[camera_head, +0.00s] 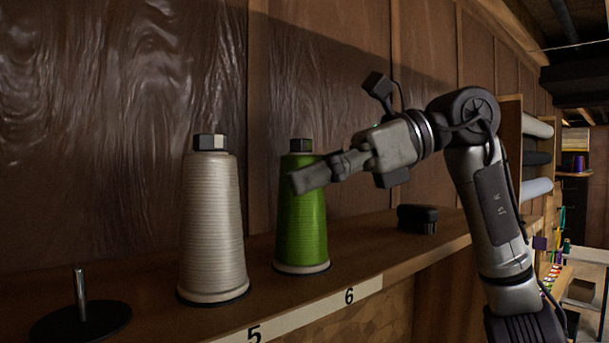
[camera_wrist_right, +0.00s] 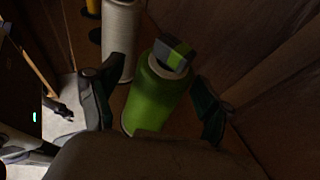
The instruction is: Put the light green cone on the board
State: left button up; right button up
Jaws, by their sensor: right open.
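The light green cone (camera_head: 301,222) is a green thread spool with a dark cap, standing upright on the wooden shelf above the label 6. My right gripper (camera_head: 300,181) reaches in from the right at the height of the cone's upper part and covers some of it. In the right wrist view the green cone (camera_wrist_right: 155,98) stands between the two spread fingers of my right gripper (camera_wrist_right: 155,105). The fingers look apart from it. My left gripper is not in view. I cannot tell which surface is the board.
A white thread cone (camera_head: 212,230) stands left of the green one, above label 5. An empty peg on a black disc (camera_head: 80,318) is at the far left. A dark brush (camera_head: 417,218) lies right of the green cone. A brown wall (camera_head: 120,110) rises behind the shelf.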

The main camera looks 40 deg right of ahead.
jog(key=v, duration=1.2)
